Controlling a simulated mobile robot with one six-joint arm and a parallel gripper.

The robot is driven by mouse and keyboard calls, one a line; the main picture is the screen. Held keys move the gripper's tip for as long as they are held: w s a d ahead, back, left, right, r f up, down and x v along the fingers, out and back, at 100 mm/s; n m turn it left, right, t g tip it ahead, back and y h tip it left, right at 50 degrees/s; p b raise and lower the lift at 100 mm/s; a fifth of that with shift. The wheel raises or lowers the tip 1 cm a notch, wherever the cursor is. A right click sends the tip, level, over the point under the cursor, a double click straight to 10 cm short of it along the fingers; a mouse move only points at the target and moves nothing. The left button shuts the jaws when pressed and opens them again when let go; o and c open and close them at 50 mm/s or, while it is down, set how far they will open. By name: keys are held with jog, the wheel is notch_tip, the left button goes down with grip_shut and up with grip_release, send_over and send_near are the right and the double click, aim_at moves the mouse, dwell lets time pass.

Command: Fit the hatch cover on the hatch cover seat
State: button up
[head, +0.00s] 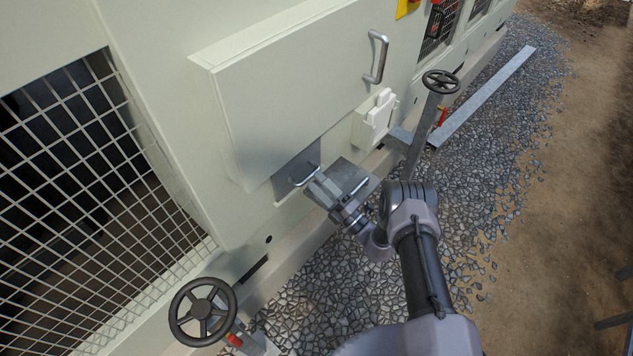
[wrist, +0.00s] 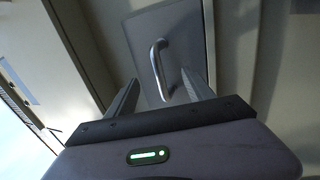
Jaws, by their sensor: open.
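A grey metal plate with a bar handle, which looks like the hatch cover (head: 291,168), is upright against the chiller wall below the big box. In the wrist view the hatch cover (wrist: 187,35) faces me, with its handle between and beyond my fingertips. My gripper (head: 310,180) is open just in front of the handle; the wrist view shows both fingers apart (wrist: 160,82). I see no gap between fingertips and handle clearly enough to judge contact. The hatch cover seat is hidden behind the plate or not distinguishable, so I cannot tell how the cover fits it.
A second grey plate (head: 347,174) juts out beside my gripper. A cream box with a large handle (head: 376,58) overhangs above. Handwheels stand at the lower left (head: 203,311) and on a post at the right (head: 440,82). Open gravel (head: 480,180) lies at the right.

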jog(key=shift+v, duration=3)
jog(key=p+v, duration=0.3)
jog(key=v, duration=1.4)
jog(key=w+a+r+n+g+h, duration=0.1)
jog(key=a+r+n+g, duration=0.2)
jog(key=r+n+g, duration=0.75)
jog(key=a+r+n+g+h, duration=0.25)
jog(key=r+n+g, duration=0.25)
jog(key=r+n, duration=0.9)
jog(key=s+d+r+n+t+h, duration=0.1)
jog(key=s+r+n+t+h, duration=0.6)
jog(key=s+r+n+h, duration=0.4)
jog(key=s+r+n, duration=0.4)
jog(key=s+r, duration=0.4)
jog(key=r, duration=0.1)
jog(key=shift+d+r, duration=0.25)
jog(key=shift+r, duration=0.15)
